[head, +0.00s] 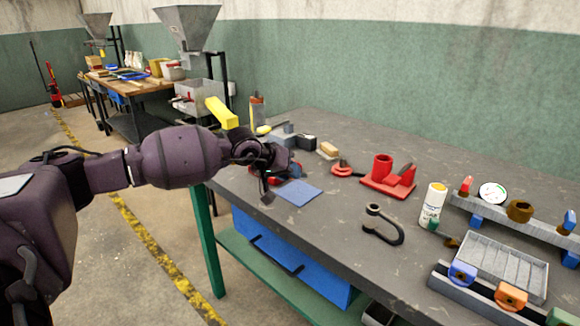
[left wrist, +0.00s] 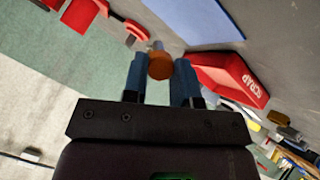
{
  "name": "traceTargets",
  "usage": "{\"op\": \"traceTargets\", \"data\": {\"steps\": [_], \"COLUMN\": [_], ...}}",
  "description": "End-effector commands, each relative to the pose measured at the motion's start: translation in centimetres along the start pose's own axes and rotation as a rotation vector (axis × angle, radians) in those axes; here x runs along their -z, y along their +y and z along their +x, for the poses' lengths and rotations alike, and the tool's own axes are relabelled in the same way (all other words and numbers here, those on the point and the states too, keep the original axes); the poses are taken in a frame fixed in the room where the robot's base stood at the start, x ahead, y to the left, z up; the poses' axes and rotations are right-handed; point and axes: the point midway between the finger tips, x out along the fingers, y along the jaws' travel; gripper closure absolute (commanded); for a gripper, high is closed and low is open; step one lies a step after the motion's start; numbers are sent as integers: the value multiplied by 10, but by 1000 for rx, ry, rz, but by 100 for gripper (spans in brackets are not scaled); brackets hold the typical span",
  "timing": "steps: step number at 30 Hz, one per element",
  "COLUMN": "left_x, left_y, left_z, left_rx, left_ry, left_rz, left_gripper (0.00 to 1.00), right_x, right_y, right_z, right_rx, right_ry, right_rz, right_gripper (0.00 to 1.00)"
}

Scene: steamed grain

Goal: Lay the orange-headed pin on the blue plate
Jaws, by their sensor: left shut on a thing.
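The blue plate (head: 299,192) lies flat on the grey workbench, just right of and in front of my left gripper (head: 277,172) in the head view. It also shows at the top of the left wrist view (left wrist: 195,16). My left gripper is shut on the orange-headed pin (left wrist: 159,67); its round orange head and a bit of grey shank show between the blue fingertips. The pin is apart from the plate in the wrist view. I cannot make out the pin in the head view. My right gripper is not in view.
A red bin marked SCRAP (left wrist: 228,75) is close beside my left gripper. A red fixture (head: 388,180), a dark hook-shaped tool (head: 384,224), a white bottle (head: 432,203) and a grey ribbed tray (head: 500,266) stand to the right. Bare bench lies around the plate's right side.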

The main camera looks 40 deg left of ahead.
Motion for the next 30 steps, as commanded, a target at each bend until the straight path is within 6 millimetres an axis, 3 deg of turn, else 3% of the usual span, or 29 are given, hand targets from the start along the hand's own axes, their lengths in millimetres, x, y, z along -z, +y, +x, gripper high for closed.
{"op": "traceTargets", "data": {"steps": [11,12,18,26,30], "left_x": [-2,-2,-2,-3,-1], "left_y": [-2,-2,-2,-2,-2], "left_z": [2,2,3,2,-8], "left_rx": [-1,-1,-1,0,0], "left_ry": [3,3,2,1,3], "left_rz": [1,1,1,0,2], "left_gripper": [99,72,44,44,44], "right_x": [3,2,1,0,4], "right_y": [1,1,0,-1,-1], "right_z": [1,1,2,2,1], "right_rx": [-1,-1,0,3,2], "right_ry": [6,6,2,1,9], "right_rz": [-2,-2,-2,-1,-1], "right_gripper": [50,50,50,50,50]}}
